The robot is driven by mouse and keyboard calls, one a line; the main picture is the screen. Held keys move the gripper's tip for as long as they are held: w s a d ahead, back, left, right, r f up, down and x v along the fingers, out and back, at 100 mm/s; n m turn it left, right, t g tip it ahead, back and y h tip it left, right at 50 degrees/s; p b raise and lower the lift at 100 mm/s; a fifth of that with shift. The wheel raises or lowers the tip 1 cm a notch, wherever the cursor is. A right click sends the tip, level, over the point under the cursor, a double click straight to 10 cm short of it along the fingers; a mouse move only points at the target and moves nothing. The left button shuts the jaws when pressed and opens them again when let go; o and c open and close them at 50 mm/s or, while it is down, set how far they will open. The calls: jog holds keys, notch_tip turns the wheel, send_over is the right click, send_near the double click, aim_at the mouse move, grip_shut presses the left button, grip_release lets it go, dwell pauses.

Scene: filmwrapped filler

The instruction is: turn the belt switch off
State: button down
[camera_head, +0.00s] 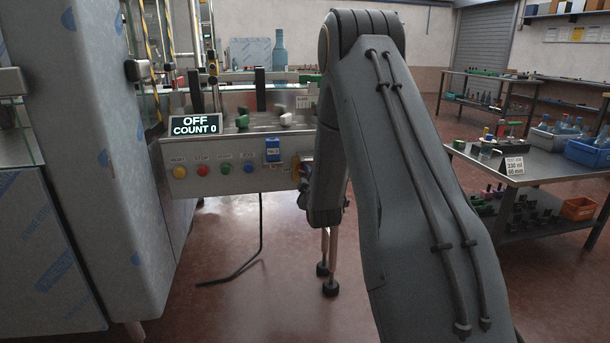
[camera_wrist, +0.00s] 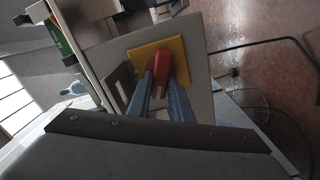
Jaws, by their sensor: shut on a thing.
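The belt switch is a red knob (camera_wrist: 160,65) on a yellow square plate (camera_wrist: 178,48), mounted on a grey panel in the wrist view. The two blue-grey fingers of my gripper (camera_wrist: 160,82) are shut on the red knob, one on each side. In the head view my arm hides the knob and most of the gripper. An edge of the yellow plate (camera_head: 295,168) shows just left of my arm. A display (camera_head: 195,125) on the machine reads "OFF" and "COUNT 0".
A row of yellow, red, green and blue buttons (camera_head: 202,170) lies left of the switch on the panel. A blue box (camera_head: 272,150) sits between them. A black cable (camera_head: 250,262) hangs to the floor. A steel table (camera_head: 515,170) with crates stands right.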

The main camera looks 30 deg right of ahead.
jog(key=n, duration=0.4)
jog(key=shift+a+f+n+b, duration=0.1)
jog(key=shift+f+n+b, duration=0.15)
jog(key=shift+n+b, duration=0.15)
dwell(0.4)
jog(key=c, duration=1.6)
grip_release()
jog(key=v, duration=0.7)
jog(key=shift+s+a, duration=0.1)
jog(key=shift+s, duration=0.3)
